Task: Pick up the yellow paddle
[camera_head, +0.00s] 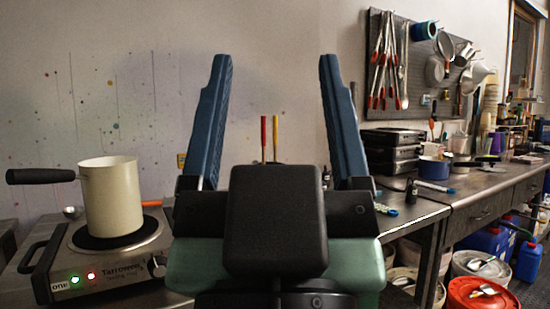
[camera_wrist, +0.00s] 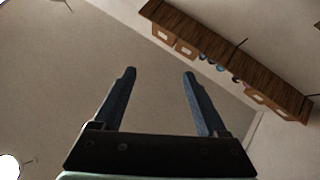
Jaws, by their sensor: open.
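A thin yellow upright handle (camera_head: 276,134), which looks like the yellow paddle, stands beside a similar red one (camera_head: 263,136) in the head view. Only their upper parts show; my gripper hides the lower parts and whatever holds them. My gripper (camera_head: 275,62) is open and empty, with its two blue fingers pointing up in front of the wall. The handles appear between the fingers in the picture, lower than the fingertips and behind the gripper. In the wrist view my gripper (camera_wrist: 159,74) is open against a bare surface, and no paddle shows there.
A cream pot (camera_head: 112,198) sits on a hotplate (camera_head: 105,272) at the left. A metal workbench (camera_head: 470,190) with black cases (camera_head: 392,152) and pans runs along the right. Tools hang on a pegboard (camera_head: 420,68). Buckets (camera_head: 480,294) stand on the floor at lower right.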

